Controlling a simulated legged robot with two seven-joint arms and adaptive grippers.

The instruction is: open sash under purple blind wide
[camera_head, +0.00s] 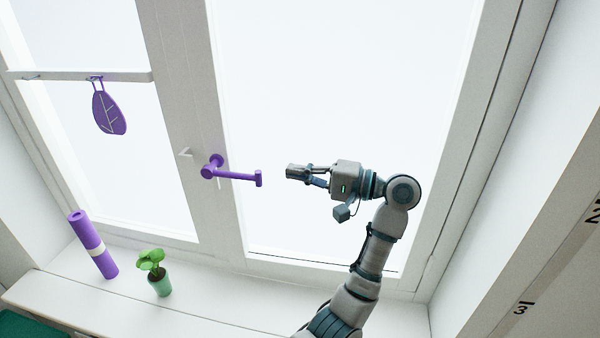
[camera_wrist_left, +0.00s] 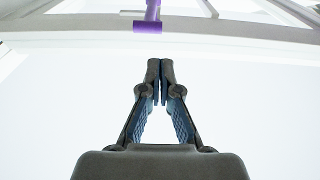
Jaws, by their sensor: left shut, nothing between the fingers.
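The window has a wide right sash (camera_head: 227,205) with a purple handle (camera_head: 238,177) on its left stile; the handle lies nearly level, its free end pointing right. This sash looks closed against its frame. No purple blind shows in either view. My left gripper (camera_head: 290,172) is just right of the handle's free end, apart from it, in front of the glass. Its fingers (camera_wrist_left: 160,70) are shut and empty in the left wrist view. There, the purple handle (camera_wrist_left: 148,24) shows beyond the fingertips, at the top, against the white frame. My right gripper is not in view.
A left sash (camera_head: 185,110) has a small white handle (camera_head: 186,153). A purple leaf ornament (camera_head: 109,112) hangs from a white bar (camera_head: 85,76). The sill's right side is partly behind my arm.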

